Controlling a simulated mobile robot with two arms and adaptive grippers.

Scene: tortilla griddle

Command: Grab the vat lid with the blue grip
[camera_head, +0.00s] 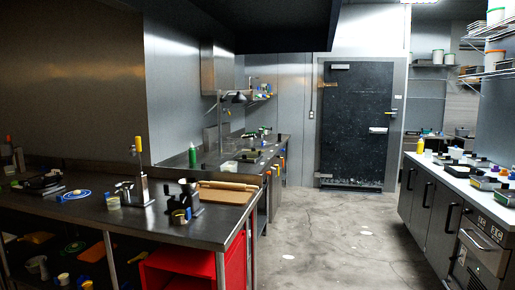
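A round blue-and-white piece (76,194) lies flat on the left steel table, with a small blue part at its left edge. It may be a lid, but it is too small to tell for sure. On the right counter stand several small steel vats with lids (485,183). I cannot tell which of these lids has the blue grip. Neither of my grippers is in view.
The left steel table (150,222) carries a cutting board (226,192), a dark dispenser and pans. A red crate (180,262) is under it.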

